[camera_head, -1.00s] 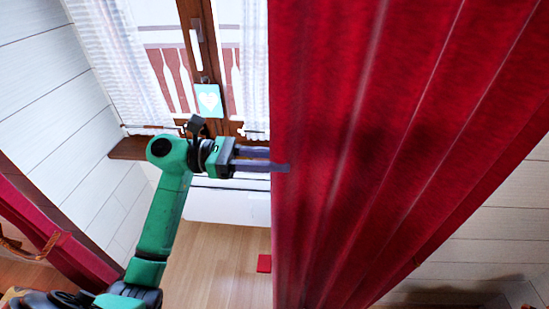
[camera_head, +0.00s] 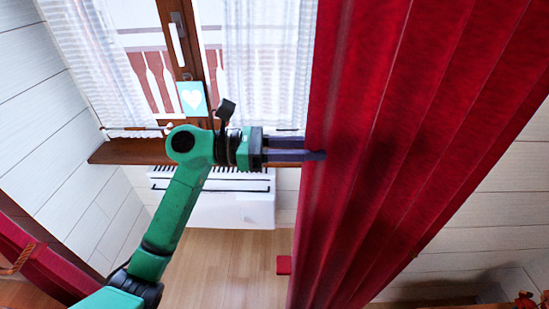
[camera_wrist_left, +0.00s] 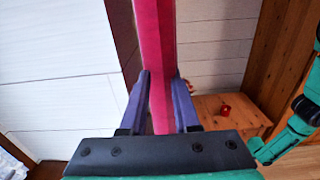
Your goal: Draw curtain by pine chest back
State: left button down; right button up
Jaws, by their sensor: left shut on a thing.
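The red curtain (camera_head: 400,150) hangs in long folds over the right half of the head view. Its left edge runs down beside the window and covers the window's right side. My left gripper (camera_head: 313,149) is shut on this edge at about mid-picture. In the left wrist view the curtain's pink-red edge (camera_wrist_left: 157,30) passes between the two fingers. A pine chest top (camera_wrist_left: 235,115) with a small red thing on it shows at the right of the wrist view. My right gripper is not in view.
The window (camera_head: 180,60) has white lace curtains and a wooden sill (camera_head: 125,152). A white heater-like unit (camera_head: 225,208) stands below it. Another red curtain (camera_head: 45,265), tied with a rope, is at lower left.

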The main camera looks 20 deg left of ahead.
aim_at(347, 149)
pick_arm(q)
jog(key=b+x, duration=0.1)
jog(key=x, duration=0.6)
jog(key=shift+r, duration=0.15)
jog(key=c, duration=0.8)
grip_release()
jog(key=shift+o, duration=0.8)
